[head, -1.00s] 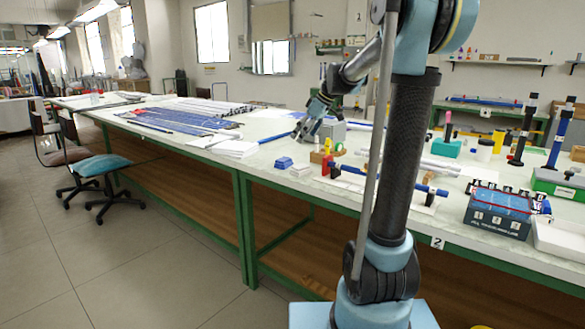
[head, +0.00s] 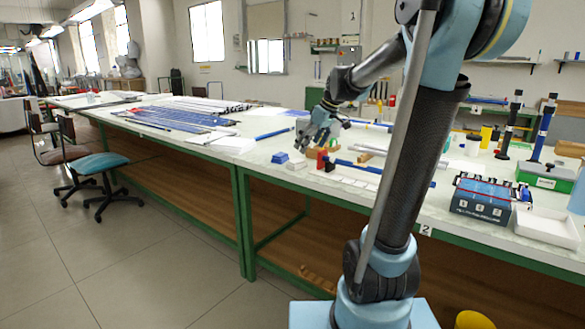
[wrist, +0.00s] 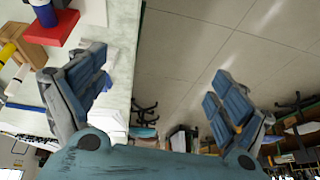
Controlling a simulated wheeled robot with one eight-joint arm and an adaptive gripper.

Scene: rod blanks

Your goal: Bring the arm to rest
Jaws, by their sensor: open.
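The bench edge and bare floor show behind that gap. My arm leans to the right from its base, and its forearm reaches back left over the bench. The gripper's exact height above the bench top cannot be told.
Near the gripper lie a blue block (head: 280,157), a red block (head: 322,159) and a blue rod (head: 358,167). A dark compartment box (head: 481,198) and a white tray (head: 546,226) are at the right.

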